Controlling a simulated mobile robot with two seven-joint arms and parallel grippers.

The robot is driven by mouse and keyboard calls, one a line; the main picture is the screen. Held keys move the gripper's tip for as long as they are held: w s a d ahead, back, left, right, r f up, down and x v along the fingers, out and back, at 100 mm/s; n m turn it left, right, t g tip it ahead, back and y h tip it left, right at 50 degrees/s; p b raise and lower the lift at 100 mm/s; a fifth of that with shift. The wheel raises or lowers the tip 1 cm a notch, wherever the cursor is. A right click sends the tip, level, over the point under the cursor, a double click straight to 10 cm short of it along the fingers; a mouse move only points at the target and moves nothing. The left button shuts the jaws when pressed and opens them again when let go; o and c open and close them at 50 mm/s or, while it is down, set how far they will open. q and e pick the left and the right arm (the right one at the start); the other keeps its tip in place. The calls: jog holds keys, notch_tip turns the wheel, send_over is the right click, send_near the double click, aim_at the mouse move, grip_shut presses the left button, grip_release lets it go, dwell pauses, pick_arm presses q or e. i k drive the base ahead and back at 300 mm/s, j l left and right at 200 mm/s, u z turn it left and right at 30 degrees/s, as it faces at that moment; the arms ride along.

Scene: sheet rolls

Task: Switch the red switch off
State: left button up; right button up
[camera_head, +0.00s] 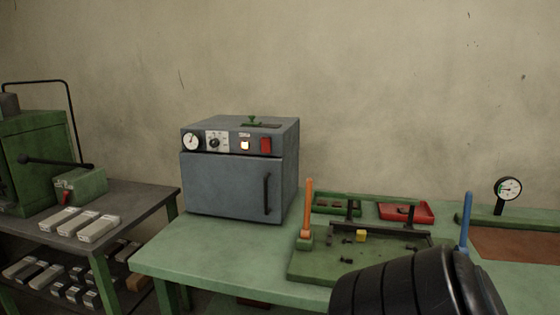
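The red switch (266,145) is on the upper right of the front panel of a grey oven-like box (232,183). Left of it on the panel is a glowing square indicator light (245,146), lit pale yellow. Further left are a knob (213,142) and a round dial (191,142). The switch is small, and I cannot tell its tilt. Neither gripper shows. A black ribbed part, likely one of my arm links, fills the lower right and hides part of the bench front.
The box stands on a green bench (190,252). To its right are a green fixture (308,266) with an orange upright lever (308,208), a red tray (420,215), a blue post (465,222) and a gauge (508,189). A dark bench (150,197) with labelled blocks stands left.

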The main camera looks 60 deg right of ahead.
aim_at(266, 146)
jog(key=z, duration=1.9)
